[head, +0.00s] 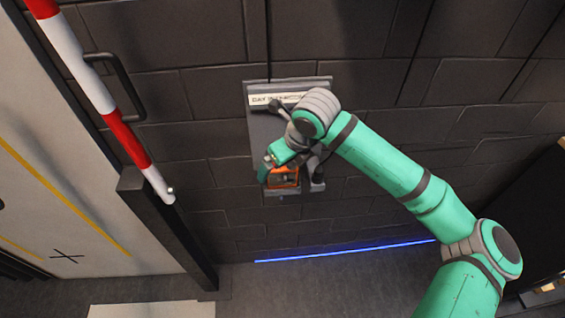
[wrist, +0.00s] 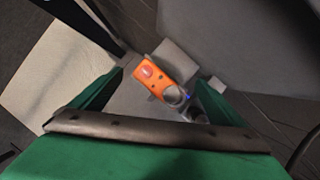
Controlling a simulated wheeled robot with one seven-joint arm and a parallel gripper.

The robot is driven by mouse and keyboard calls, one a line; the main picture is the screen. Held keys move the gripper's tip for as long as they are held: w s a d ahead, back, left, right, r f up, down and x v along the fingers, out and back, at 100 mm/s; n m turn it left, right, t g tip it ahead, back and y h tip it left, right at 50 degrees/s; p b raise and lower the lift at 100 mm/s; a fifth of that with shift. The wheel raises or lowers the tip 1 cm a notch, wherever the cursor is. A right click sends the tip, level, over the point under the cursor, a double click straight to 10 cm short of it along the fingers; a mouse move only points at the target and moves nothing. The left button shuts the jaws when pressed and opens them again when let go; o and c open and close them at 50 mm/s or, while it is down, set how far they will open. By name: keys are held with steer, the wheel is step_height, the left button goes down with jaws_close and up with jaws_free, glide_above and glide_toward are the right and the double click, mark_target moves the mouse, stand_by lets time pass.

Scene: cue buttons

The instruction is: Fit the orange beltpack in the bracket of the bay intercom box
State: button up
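The orange beltpack (head: 287,182) is at the lower part of the grey bay intercom box (head: 265,125) on the dark wall. In the wrist view the beltpack (wrist: 152,76) shows a pinkish round spot and a grey ring at its lower right end. My gripper (wrist: 160,80) is open, one green finger on each side of the beltpack, with a gap visible at each side. In the head view my gripper (head: 279,168) is at the beltpack and partly covers it. The bracket is not clearly visible, so I cannot tell whether the beltpack is seated in it.
A red and white striped pole (head: 95,90) and a black handle (head: 125,88) are at the left. A dark handset-like part (head: 317,178) is right of the beltpack. A blue light strip (head: 345,252) runs along the wall's foot.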

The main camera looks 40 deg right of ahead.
steer(key=v, duration=1.1)
steer(key=shift+f, duration=0.1)
